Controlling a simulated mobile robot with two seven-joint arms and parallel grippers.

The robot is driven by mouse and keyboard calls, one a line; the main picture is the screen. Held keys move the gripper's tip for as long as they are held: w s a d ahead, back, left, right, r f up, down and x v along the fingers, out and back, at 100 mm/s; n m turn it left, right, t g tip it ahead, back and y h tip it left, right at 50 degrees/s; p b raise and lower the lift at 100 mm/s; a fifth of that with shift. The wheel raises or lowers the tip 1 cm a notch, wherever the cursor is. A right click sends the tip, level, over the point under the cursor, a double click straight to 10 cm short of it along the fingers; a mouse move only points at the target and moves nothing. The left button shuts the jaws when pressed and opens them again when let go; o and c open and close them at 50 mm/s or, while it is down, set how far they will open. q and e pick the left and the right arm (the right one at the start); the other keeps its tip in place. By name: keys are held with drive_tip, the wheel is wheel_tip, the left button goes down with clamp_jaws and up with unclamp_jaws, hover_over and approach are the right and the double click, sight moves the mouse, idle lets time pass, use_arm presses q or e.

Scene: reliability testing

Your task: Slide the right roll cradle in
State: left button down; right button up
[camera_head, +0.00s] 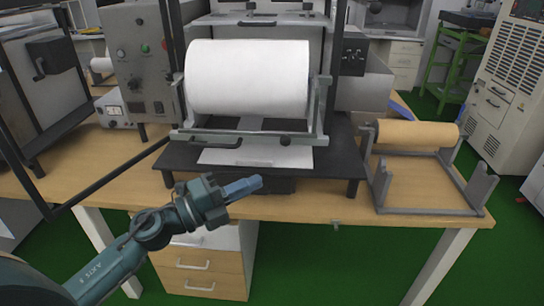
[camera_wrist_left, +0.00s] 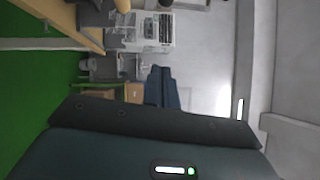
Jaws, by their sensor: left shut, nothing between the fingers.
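A grey metal cradle (camera_head: 325,135) holds a large white roll (camera_head: 248,78) at the front of the machine, above a black platform (camera_head: 340,160). Another grey cradle (camera_head: 425,211) stands on the table at the right and carries a tan roll (camera_head: 416,134) at its back. I cannot tell for certain which one the task calls the right roll cradle. My left gripper (camera_head: 257,182) is shut and empty, in front of the black platform's front edge, below the white roll and apart from both cradles. Its fingers (camera_wrist_left: 162,88) also show in the left wrist view. My right gripper is not in view.
The wooden table (camera_head: 300,207) has a bare front strip. A grey control box (camera_head: 138,60) stands left of the white roll. A dark frame bar (camera_head: 100,178) slants across the left side. Drawers (camera_head: 200,270) are under the table. Green floor (camera_head: 325,260) is open in front.

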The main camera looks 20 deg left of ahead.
use_arm(q)
drive_tip(key=w+d+r+p, duration=0.1)
drive_tip(key=w+d, duration=0.1)
drive_tip(key=w, duration=0.5)
drive_tip(key=shift+d+r, duration=0.15)
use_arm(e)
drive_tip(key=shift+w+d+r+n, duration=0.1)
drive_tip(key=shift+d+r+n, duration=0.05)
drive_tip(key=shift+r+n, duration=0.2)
use_arm(q)
drive_tip(key=shift+w, duration=0.1)
